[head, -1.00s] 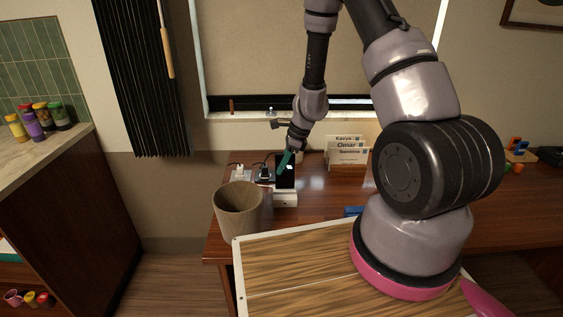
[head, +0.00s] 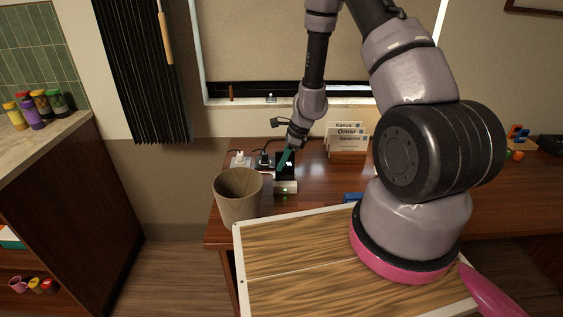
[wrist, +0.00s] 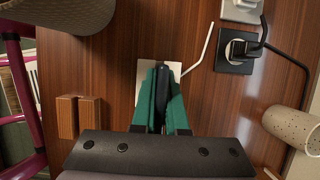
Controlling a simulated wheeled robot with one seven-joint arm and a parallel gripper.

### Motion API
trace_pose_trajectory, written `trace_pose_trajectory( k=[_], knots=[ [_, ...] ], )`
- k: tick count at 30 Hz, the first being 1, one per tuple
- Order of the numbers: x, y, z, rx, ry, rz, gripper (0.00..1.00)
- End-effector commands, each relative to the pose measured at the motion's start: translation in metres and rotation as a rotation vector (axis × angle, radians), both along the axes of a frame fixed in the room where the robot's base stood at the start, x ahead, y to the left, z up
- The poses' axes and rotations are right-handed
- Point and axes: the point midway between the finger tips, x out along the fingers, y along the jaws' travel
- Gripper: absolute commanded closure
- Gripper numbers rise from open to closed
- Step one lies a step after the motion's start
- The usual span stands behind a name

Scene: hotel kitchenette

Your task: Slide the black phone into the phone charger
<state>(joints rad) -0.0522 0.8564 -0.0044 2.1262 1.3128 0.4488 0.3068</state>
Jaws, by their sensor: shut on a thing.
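My gripper (head: 284,161) has teal fingers and is shut on the black phone (head: 289,170), holding it upright at the white phone charger (head: 286,188) on the wooden desk. The phone's lower edge meets the top of the charger, and a small green light shows on the charger's front. In the wrist view my gripper (wrist: 161,72) grips the thin dark edge of the phone (wrist: 162,84), with the pale charger (wrist: 145,72) right under it. The fingers hide part of the phone, and how deep it sits cannot be seen.
A wooden pot (head: 238,196) stands close at the charger's left. Plugs and sockets (head: 264,160) sit behind it, with a cable. A name-card holder (head: 347,150) stands to the right. A speckled cup (wrist: 294,128) shows in the wrist view. The desk between charger and card holder is clear.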

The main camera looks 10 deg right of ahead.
Motion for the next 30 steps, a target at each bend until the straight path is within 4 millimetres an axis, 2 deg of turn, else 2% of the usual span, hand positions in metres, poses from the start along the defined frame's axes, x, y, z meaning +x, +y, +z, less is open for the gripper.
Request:
trace_pose_trajectory(
  k=[11, 12, 14, 24, 26, 30],
  knots=[
    [0.000, 0.000, 0.000, 0.000, 0.000, 0.000, 1.00],
    [0.000, 0.000, 0.000, 0.000, 0.000, 0.000, 0.74],
    [0.000, 0.000, 0.000, 0.000, 0.000, 0.000, 0.54],
    [0.000, -0.001, 0.002, 0.000, -0.001, -0.001, 0.54],
    [0.000, -0.003, 0.006, 0.000, -0.001, -0.002, 0.54],
    [-0.001, -0.010, 0.027, -0.001, -0.004, 0.000, 0.54]
  ],
)
